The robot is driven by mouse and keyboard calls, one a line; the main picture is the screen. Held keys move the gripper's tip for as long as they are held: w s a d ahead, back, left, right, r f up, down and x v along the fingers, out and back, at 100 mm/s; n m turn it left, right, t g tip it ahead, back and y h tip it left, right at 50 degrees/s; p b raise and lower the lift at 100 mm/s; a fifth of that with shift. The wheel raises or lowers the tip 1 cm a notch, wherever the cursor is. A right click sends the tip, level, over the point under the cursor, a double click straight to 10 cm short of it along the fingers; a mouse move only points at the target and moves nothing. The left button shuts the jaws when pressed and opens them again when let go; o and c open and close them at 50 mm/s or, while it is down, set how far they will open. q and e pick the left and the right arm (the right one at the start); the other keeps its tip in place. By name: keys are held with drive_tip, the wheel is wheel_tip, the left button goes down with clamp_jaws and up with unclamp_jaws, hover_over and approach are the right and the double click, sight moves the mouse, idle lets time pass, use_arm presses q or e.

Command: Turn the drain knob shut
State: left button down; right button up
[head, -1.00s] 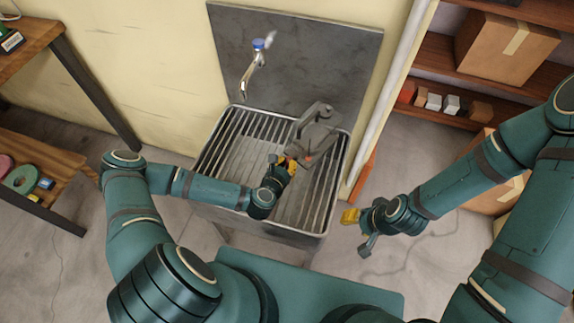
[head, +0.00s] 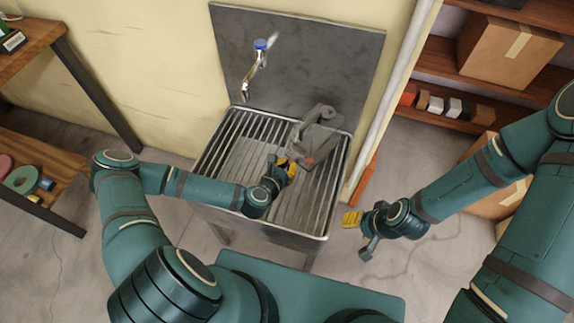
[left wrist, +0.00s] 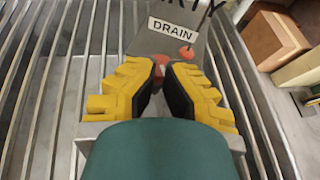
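A grey box with a DRAIN label (left wrist: 172,29) lies over the right part of the sink in the head view (head: 318,145). A round red part (left wrist: 186,52) sits on its face below the label, and a red spot shows there in the head view (head: 309,160). My left gripper (head: 291,167) is at the box's near left side. In the left wrist view its yellow fingers (left wrist: 161,78) stand a narrow gap apart, with something reddish between or just beyond the tips. Whether they grip it is unclear. My right gripper (head: 357,233) is open and empty, right of the sink.
The metal sink (head: 212,157) has a ribbed floor. A blue-topped tap (head: 258,55) is on the grey back panel. A white pipe (head: 388,95) runs down the wall at right. Shelves with cardboard boxes (head: 508,47) stand at right, and a wooden table (head: 28,38) at left.

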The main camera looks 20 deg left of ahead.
use_arm(q)
drive_tip(key=shift+w, duration=0.1)
idle(0.3)
drive_tip(key=c, duration=1)
unclamp_jaws()
drive_tip(key=v, duration=1.2)
